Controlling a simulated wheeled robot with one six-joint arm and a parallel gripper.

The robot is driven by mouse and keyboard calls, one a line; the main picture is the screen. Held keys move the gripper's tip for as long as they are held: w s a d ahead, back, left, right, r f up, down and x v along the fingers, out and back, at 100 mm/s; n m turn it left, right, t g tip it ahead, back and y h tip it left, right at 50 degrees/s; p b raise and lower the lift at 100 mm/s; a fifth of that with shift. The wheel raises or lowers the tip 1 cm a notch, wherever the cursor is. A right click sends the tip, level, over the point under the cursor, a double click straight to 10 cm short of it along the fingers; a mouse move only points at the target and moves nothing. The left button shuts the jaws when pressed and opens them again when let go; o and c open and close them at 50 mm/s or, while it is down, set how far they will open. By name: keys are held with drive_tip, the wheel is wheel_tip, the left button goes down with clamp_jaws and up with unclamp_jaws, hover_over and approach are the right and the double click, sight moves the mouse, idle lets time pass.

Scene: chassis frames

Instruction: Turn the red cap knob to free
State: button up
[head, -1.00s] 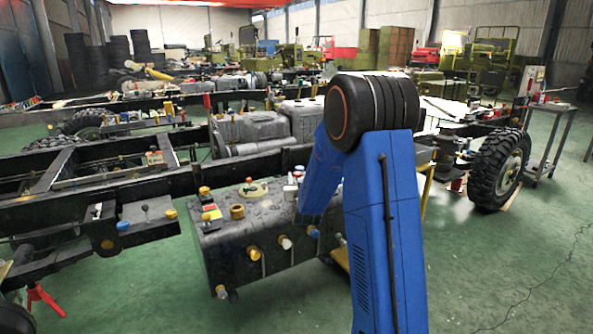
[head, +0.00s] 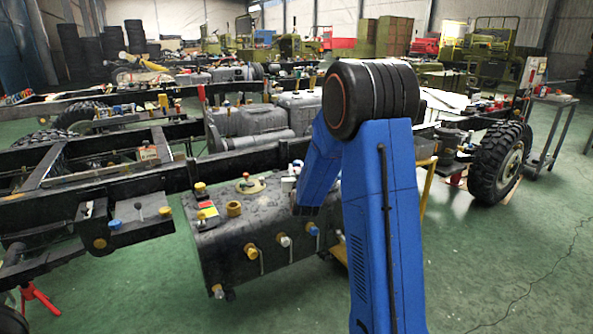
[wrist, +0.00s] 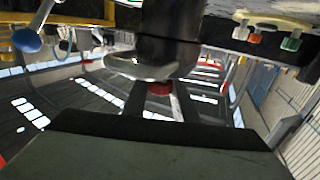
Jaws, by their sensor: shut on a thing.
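In the wrist view a red cap knob (wrist: 159,88) sits between the two dark fingers of my gripper (wrist: 157,95). The fingers are shut on it, and they cover its sides. A dark round post (wrist: 170,50) and a pale metal collar (wrist: 128,68) show just beyond the cap. The cap's turn angle cannot be read. In the head view my blue arm hides the gripper and the red cap; the forearm ends at the right part of the black tank (head: 215,245).
Yellow, white and blue fittings line the tank, including a brass knob (head: 234,208). A blue ball-ended lever (wrist: 27,40) and several coloured knobs (wrist: 255,38) show in the wrist view. A chassis wheel (head: 497,162) stands right; the green floor at the front right is clear.

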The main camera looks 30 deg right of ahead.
drive_tip(key=shift+n+y, duration=0.3)
drive_tip(key=shift+y, duration=0.2)
drive_tip(key=shift+d+n+t+y, duration=0.1)
drive_tip(key=shift+n+t+y, duration=0.25)
drive_tip(key=shift+n+y, duration=0.8)
drive_tip(key=shift+n+t+y, duration=0.35)
drive_tip(key=shift+n+y, duration=0.3)
drive_tip(key=shift+y, duration=0.9)
drive_tip(key=shift+n+y, duration=1.4)
drive_tip(key=shift+y, duration=0.8)
drive_tip(key=shift+a+n+g+y, duration=0.2)
drive_tip(key=shift+n+g+y, duration=0.1)
drive_tip(key=shift+y, duration=0.2)
drive_tip(key=o, duration=1)
drive_tip(key=shift+o, duration=0.2)
drive_tip(key=v, duration=1.7)
drive_tip(key=shift+s, duration=0.25)
